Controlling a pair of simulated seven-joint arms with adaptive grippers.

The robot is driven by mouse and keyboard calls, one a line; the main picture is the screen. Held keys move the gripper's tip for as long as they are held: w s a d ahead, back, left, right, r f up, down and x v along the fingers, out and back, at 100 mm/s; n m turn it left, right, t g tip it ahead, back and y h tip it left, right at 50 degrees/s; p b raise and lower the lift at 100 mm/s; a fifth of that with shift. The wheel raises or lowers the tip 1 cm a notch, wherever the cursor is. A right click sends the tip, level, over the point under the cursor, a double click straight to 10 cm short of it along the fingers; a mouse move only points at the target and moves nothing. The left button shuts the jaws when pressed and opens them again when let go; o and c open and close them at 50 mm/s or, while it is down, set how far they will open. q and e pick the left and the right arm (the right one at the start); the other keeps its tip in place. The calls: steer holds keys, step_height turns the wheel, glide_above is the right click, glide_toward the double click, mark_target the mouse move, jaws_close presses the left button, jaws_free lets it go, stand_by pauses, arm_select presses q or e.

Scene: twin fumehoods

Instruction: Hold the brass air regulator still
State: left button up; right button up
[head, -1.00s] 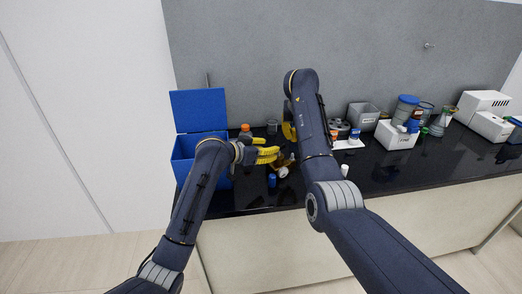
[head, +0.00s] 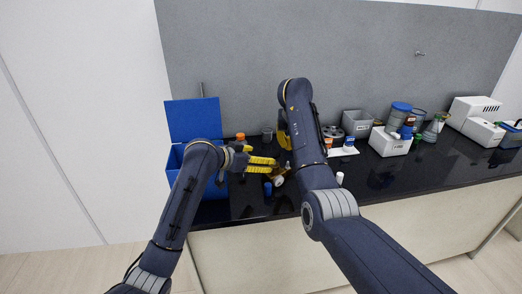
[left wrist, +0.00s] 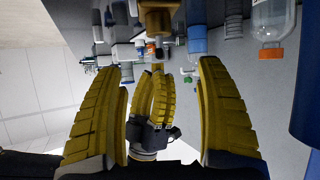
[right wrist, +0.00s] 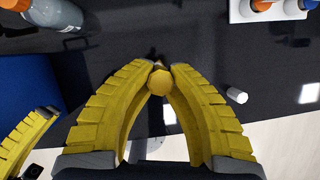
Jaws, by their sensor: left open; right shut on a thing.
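The brass air regulator (right wrist: 159,82) sits between the fingertips of my right gripper (right wrist: 160,70) in the right wrist view. My right gripper is shut on it, pointing down over the dark bench; my forearm hides most of this gripper in the head view. My left gripper (head: 262,165) is open with its yellow fingers reaching right, towards the regulator. In the left wrist view, its spread fingers (left wrist: 163,65) frame my right gripper beyond, and a brass part (left wrist: 158,18) shows at the top edge. The left fingers appear apart from the regulator; exact distance is unclear.
A blue box (head: 183,190) with a raised lid stands left. An orange-capped bottle (head: 240,138) is behind my left gripper. A small blue item (head: 268,188) and a white cylinder (head: 339,179) are near the front. Bottles, containers and a white machine (head: 475,115) stand right.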

mark_target(274, 166)
arm_select(q)
steer(key=shift+o, duration=0.6)
steer(key=shift+w+d+f+g+y, duration=0.1)
steer(key=shift+w+d+g+y, duration=0.4)
steer(key=shift+w+d+g, duration=0.4)
steer(key=shift+w+d+f+m+g+y, duration=0.35)
steer(key=shift+w+d+f+g+y, duration=0.35)
steer(key=shift+f, duration=0.55)
steer(key=shift+w+d+f+m+g+y, duration=0.45)
steer(key=shift+w+f+g+y, duration=0.35)
steer(key=shift+f, duration=0.45)
steer(key=shift+w+d+f+m+g+y, duration=0.3)
steer(key=shift+w+d+f+g+y, duration=0.3)
steer(key=shift+f+g, duration=0.5)
steer(key=shift+f, duration=0.15)
steer(key=shift+d, duration=0.1)
jaws_close()
steer(key=c, duration=0.7)
jaws_free()
